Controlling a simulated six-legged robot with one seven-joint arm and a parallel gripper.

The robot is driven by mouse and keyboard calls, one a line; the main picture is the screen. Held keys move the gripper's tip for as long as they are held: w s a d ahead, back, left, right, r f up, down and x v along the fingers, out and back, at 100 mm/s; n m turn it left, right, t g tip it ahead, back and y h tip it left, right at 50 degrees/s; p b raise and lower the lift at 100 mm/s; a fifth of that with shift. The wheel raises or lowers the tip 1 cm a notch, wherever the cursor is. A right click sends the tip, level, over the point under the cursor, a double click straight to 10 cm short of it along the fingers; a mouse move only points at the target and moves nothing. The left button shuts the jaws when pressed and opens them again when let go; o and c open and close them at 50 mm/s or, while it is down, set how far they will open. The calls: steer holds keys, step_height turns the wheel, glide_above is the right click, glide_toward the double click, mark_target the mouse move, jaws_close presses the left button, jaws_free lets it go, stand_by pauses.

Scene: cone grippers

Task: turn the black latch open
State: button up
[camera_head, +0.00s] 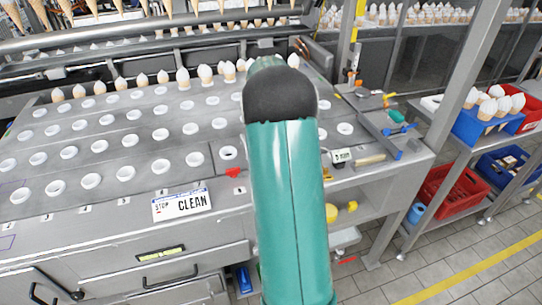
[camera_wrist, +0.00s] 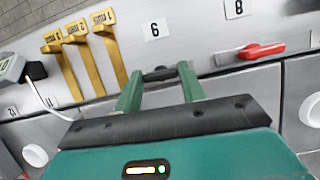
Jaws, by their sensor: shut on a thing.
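The black latch (camera_wrist: 160,74) is a small dark piece on the grey metal front panel, seen in the wrist view. My gripper (camera_wrist: 157,78) has its two green fingers on either side of the latch, shut on it. Only part of the latch shows between the fingertips. In the head view my teal arm blocks the middle, and neither the gripper nor the latch can be seen there.
In the wrist view, yellow levers (camera_wrist: 82,55) stand to the left and a red handle (camera_wrist: 261,50) to the right. In the head view, a "CLEAN" sign (camera_head: 182,204) lies on the perforated metal table (camera_head: 120,195). A shelf of red crates (camera_head: 449,190) stands right.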

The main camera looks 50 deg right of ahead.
steer(key=o, duration=1)
steer(key=v, duration=1.4)
steer(key=shift+s, duration=0.15)
